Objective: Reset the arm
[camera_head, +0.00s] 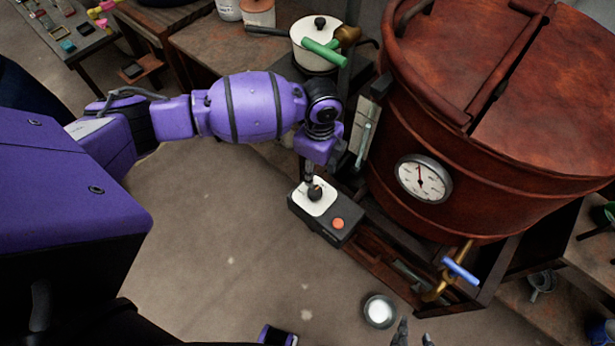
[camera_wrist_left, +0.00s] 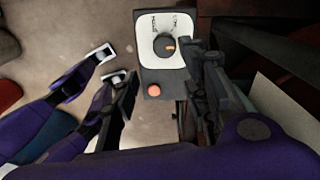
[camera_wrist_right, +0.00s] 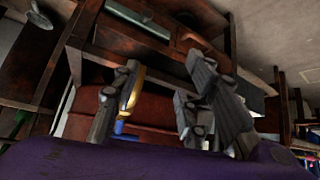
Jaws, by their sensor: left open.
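My left arm comes in from the left, and its open left gripper (camera_head: 311,178) is over a black control box (camera_head: 323,223) with a white plate, a black knob (camera_head: 315,193) and an orange button (camera_head: 338,224). In the left wrist view the gripper fingers (camera_wrist_left: 168,92) stand apart, with the knob (camera_wrist_left: 166,46) beyond them; whether a finger touches it I cannot tell. My right gripper (camera_head: 414,337) shows only as two fingertips at the bottom edge. In the right wrist view its fingers (camera_wrist_right: 160,92) are apart with nothing held between them.
A large red-brown vat (camera_head: 420,120) with a gauge (camera_head: 424,178) and a blue-handled tap (camera_head: 460,270) stands at the right. A metal bowl (camera_head: 380,311) is below the tap. A white pot (camera_head: 318,50) stands behind my left arm. Bare floor (camera_head: 220,240) lies left of the box.

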